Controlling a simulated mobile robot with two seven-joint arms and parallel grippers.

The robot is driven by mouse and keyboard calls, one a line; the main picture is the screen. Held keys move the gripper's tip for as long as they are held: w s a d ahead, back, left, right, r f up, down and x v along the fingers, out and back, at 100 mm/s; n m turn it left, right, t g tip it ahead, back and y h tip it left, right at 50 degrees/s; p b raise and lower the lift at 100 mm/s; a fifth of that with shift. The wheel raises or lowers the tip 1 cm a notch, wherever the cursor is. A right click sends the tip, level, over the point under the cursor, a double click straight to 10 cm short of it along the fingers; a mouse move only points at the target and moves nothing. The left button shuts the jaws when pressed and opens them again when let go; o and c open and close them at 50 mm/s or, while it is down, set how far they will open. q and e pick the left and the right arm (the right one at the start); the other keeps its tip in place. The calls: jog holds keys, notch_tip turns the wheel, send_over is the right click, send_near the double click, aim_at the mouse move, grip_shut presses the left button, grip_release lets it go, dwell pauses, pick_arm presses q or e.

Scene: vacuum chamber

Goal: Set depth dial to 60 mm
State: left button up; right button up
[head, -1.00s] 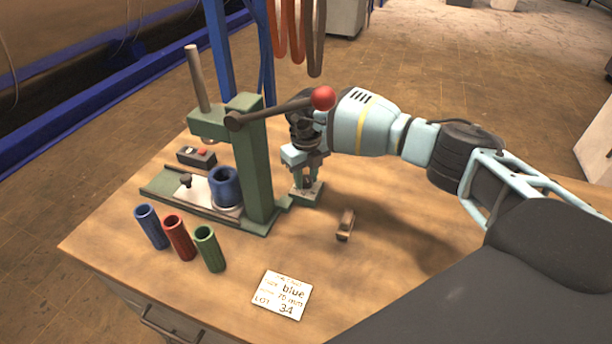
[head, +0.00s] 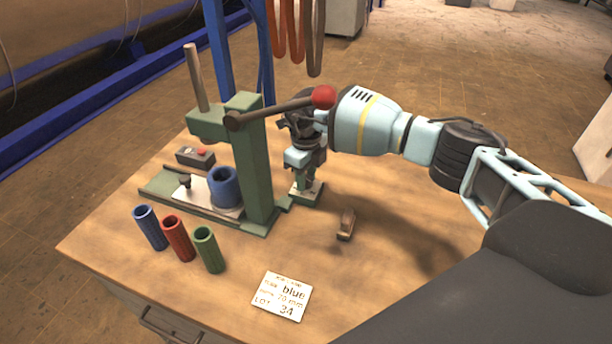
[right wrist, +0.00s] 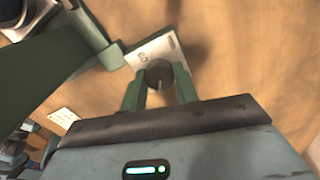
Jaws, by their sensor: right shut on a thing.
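The depth dial is a dark round knob (right wrist: 159,74) with a light pointer line, on a pale marked plate (right wrist: 153,52) in the right wrist view. In the head view its green base (head: 306,194) sits at the right foot of the green press (head: 256,165). My right gripper (right wrist: 159,90) points down with one finger on each side of the knob and is shut on it. The fingers hide part of the knob, and the dial's setting is too small to read. My left gripper is not in view.
The press lever with its red ball (head: 323,96) is close to my right wrist. Blue, red and green tubes (head: 178,239) stand at the front left.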

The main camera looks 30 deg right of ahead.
aim_at(307, 179)
jog(key=o, duration=1)
jog(key=shift+r, duration=3.85)
jog(key=shift+s+f, duration=0.1)
